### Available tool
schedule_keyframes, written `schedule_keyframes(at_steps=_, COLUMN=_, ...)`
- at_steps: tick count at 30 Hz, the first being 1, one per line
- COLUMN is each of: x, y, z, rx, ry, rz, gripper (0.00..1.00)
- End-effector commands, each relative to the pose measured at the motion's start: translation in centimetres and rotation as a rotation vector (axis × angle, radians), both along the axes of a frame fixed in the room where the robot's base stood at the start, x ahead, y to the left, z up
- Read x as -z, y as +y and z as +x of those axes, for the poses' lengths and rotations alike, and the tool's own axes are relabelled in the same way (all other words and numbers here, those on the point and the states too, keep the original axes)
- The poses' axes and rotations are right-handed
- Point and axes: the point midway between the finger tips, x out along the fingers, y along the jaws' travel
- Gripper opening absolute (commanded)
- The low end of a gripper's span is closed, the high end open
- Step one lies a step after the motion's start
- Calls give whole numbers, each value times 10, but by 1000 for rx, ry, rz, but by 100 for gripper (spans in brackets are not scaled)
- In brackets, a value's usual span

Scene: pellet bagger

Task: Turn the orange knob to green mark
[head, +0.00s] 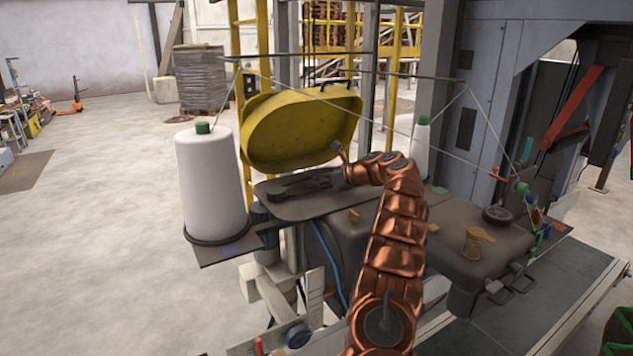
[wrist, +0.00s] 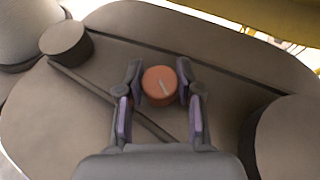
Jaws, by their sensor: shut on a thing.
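The orange knob (wrist: 160,86) is a short round cap with a pale pointer line on its top, in the middle of the wrist view. The line slants from upper left to lower right. My gripper (wrist: 158,84) has one finger on each side of the knob and is shut on it. No green mark shows on the plate around the knob in the wrist view. In the head view my gripper (head: 335,180) is small, at the dark machine plate (head: 300,205) below the raised yellow cover; the knob cannot be made out there.
A dark round post (wrist: 66,41) stands at the plate's upper left in the wrist view, and a larger dark round part (wrist: 285,140) at the right. In the head view, a white thread cone (head: 208,180) stands left of the plate and the yellow cover (head: 300,125) behind it.

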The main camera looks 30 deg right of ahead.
Motion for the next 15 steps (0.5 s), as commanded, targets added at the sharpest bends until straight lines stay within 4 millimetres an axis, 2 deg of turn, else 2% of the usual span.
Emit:
schedule_keyframes(at_steps=9, x=-3, y=0, z=1, rx=1, ry=-4, rz=-2, gripper=1)
schedule_keyframes(at_steps=10, x=-3, y=0, z=1, rx=1, ry=-4, rz=-2, gripper=39)
schedule_keyframes(at_steps=15, x=-2, y=0, z=0, rx=1, ry=-3, rz=-1, gripper=56)
